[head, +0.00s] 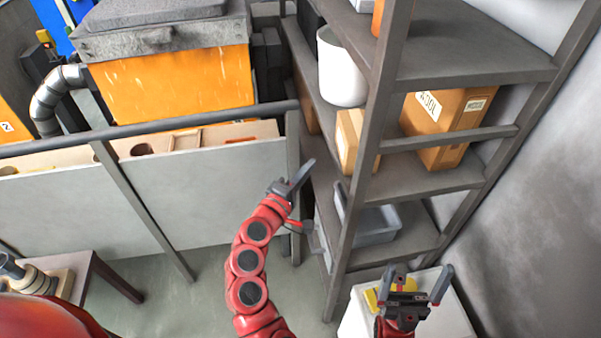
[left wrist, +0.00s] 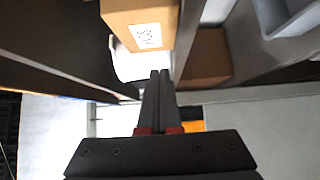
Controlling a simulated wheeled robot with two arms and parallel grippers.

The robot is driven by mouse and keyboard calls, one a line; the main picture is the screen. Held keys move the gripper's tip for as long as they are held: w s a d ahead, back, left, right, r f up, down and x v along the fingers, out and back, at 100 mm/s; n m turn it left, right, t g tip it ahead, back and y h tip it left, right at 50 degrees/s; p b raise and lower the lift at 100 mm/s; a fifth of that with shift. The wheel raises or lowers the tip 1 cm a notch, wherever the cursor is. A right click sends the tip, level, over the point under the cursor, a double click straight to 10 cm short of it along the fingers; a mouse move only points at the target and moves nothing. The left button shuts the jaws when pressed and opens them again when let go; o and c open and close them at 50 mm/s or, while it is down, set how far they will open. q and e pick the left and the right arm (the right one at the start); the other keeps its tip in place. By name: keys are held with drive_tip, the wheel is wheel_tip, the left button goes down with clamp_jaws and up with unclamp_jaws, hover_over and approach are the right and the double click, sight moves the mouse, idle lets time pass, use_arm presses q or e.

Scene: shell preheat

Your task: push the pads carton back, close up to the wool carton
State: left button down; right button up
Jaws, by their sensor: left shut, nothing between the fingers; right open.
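The wool carton (head: 432,125), brown with a WOOL label, stands on the middle shelf right of the front post. A lighter carton (head: 346,138), seemingly the pads carton, stands on that shelf to its left, apart from it and partly behind the post. My left gripper (head: 308,169) is shut and empty, just left of and below the lighter carton. In the left wrist view, the shut fingers (left wrist: 158,75) point in between a labelled carton (left wrist: 140,18) and a plain brown box (left wrist: 205,58); the label is unreadable. My right gripper (head: 420,275) is open and empty, lower right.
A grey bin (head: 370,222) sits on the lower shelf. The shelf's front post (head: 358,190) is right of my left gripper. A white box (head: 450,312) is by my right gripper. A railing (head: 200,120) runs left.

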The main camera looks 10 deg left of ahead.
sight(342, 156)
use_arm(q)
drive_tip(key=w+d+p, duration=0.1)
drive_tip(key=w+d, duration=0.1)
drive_tip(key=w+d+p, duration=0.1)
drive_tip(key=w+d, duration=0.2)
drive_tip(key=shift+d+p, duration=0.25)
drive_tip(key=shift+p, duration=0.15)
drive_tip(key=shift+w+d, duration=0.3)
drive_tip(key=shift+d, duration=0.45)
drive_tip(key=shift+w+d, duration=0.3)
drive_tip(key=shift+d, duration=0.4)
drive_tip(key=shift+a, duration=0.1)
